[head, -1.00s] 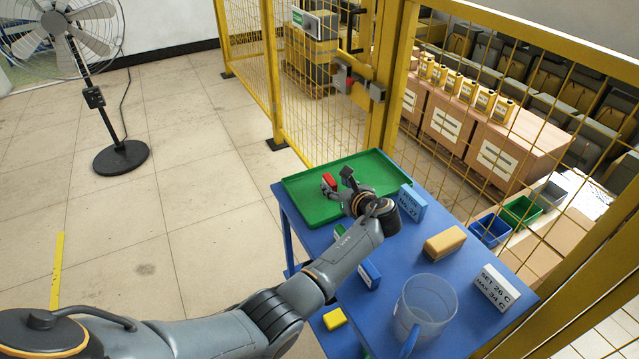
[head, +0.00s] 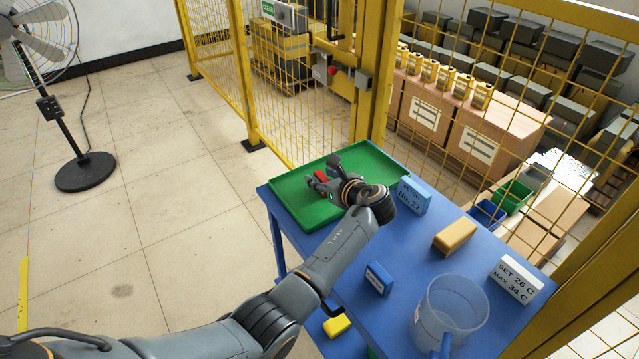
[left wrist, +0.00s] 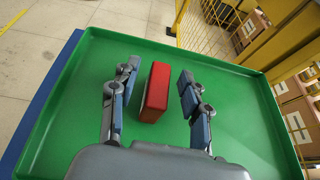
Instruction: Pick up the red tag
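The red tag (head: 320,176) is a small red block in the green tray (head: 290,194) on the blue table. My left gripper (head: 324,172) is over the tray with its fingers around the tag. In the left wrist view the red tag (left wrist: 155,92) stands between the two spread fingers of the left gripper (left wrist: 158,75), with a gap on each side. The gripper is open and does not hold it. In the head view the fingers hide part of the tag. My right gripper is not in view.
On the blue table (head: 405,270) are a blue labelled block (head: 413,196), a tan block (head: 454,235), a small blue block (head: 378,278), a white set-point sign (head: 515,278) and a clear jug (head: 450,312). A yellow mesh fence (head: 285,100) stands behind. A fan (head: 60,120) stands far left.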

